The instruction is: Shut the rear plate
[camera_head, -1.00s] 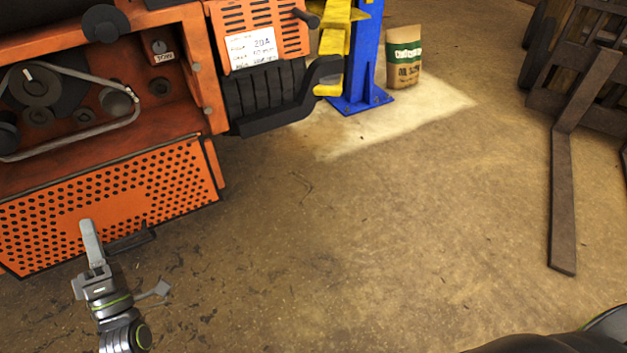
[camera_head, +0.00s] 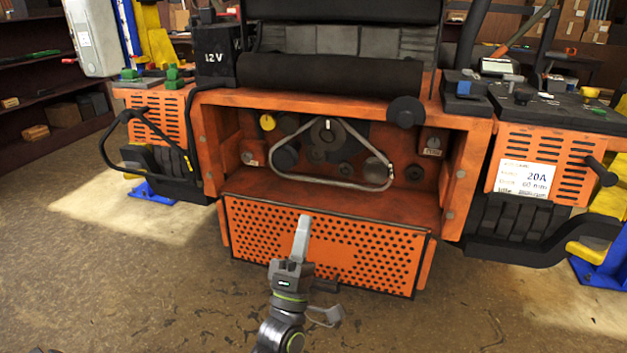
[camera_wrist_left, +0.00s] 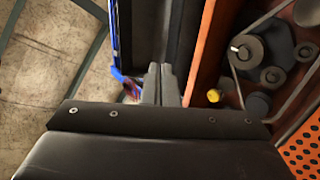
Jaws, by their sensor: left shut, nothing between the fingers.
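The rear plate (camera_head: 345,255) is an orange perforated panel with a dark edge. It hangs down below the open rear bay of the mower, and its corner also shows at the right of the left wrist view (camera_wrist_left: 302,150). My right gripper is not in view.
The bay above the plate holds pulleys and a looped belt (camera_head: 340,183). Black blocks (camera_head: 515,228) and orange side boxes flank it. A blue lift foot (camera_head: 600,272) stands at the right, another (camera_head: 152,192) at the left. The floor in front (camera_head: 130,285) is clear.

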